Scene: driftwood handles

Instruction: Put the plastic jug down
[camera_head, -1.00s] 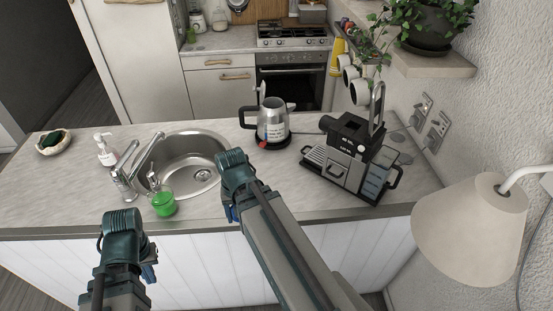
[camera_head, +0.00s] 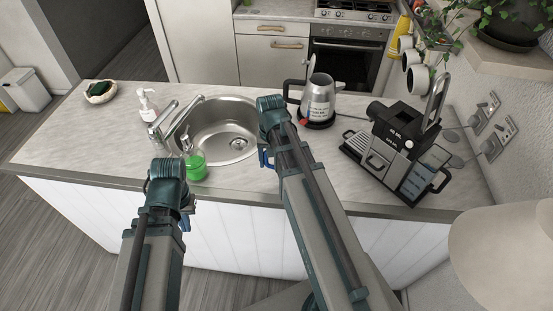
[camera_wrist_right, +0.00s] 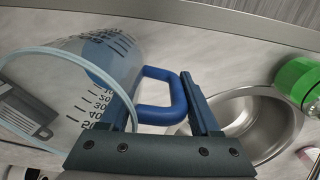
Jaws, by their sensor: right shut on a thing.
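The plastic jug (camera_wrist_right: 105,65) is clear with dark graduation marks and a blue handle (camera_wrist_right: 160,112). In the right wrist view its round rim faces the camera at left. My right gripper (camera_wrist_right: 160,95) is shut on the blue handle, a finger on either side. In the head view my right gripper (camera_head: 267,155) is beside the sink's right side, and I cannot make out the jug there behind the arm. Whether the jug touches the counter (camera_head: 90,140) cannot be told. My left gripper (camera_head: 185,215) is at the counter's front edge, its fingers mostly hidden.
The sink (camera_head: 220,135) with its tap lies left of my right gripper. A green soap bottle (camera_head: 195,168) stands at its front. A steel kettle (camera_head: 319,97) and a coffee machine (camera_head: 395,145) stand to the right.

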